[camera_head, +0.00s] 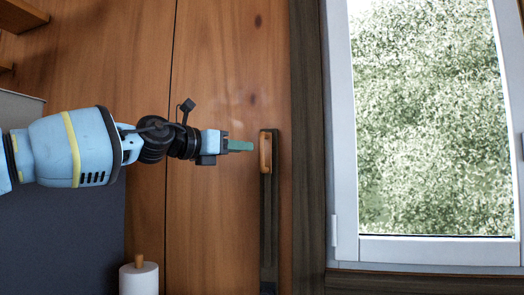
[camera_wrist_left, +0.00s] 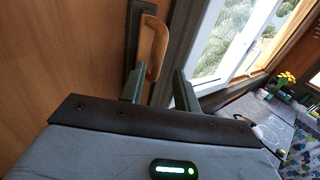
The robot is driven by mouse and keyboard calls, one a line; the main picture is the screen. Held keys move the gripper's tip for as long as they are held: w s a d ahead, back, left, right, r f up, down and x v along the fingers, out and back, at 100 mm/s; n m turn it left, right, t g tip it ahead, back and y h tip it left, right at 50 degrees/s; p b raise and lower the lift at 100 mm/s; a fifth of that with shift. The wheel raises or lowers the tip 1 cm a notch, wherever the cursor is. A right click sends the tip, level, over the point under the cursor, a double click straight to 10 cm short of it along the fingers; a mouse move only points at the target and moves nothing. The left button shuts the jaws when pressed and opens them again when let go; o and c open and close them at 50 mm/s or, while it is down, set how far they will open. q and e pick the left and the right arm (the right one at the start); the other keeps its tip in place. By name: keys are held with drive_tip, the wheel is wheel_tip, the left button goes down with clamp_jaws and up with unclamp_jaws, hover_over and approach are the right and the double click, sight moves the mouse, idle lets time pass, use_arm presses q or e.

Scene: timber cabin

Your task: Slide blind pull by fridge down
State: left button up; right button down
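The blind pull is a small wooden handle (camera_head: 265,153) at the top of a dark vertical track (camera_head: 268,230) on the timber wall, left of the window. My left gripper (camera_head: 251,146) points at the handle from the left, with its green fingertips just short of it in the head view. In the left wrist view the two fingers (camera_wrist_left: 159,72) are apart, and the wooden handle (camera_wrist_left: 156,42) shows ahead, its near end between the fingertips. I cannot tell whether they touch it. My right gripper is in neither view.
A window (camera_head: 430,120) with a pale frame is right of the track. A dark grey fridge-like surface (camera_head: 70,240) fills the lower left. A white paper roll (camera_head: 139,279) stands at the bottom. A counter with yellow flowers (camera_wrist_left: 285,79) shows at right in the wrist view.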

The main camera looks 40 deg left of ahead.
sight(261, 162)
use_arm(q)
drive_tip(key=shift+w+d+p, duration=0.15)
drive_tip(key=shift+w+p, duration=0.1)
drive_tip(key=shift+w, duration=1.7)
drive_tip(key=shift+w+d+p, duration=0.1)
drive_tip(key=shift+w+p, duration=0.1)
drive_tip(key=shift+w, duration=1.7)
clamp_jaws()
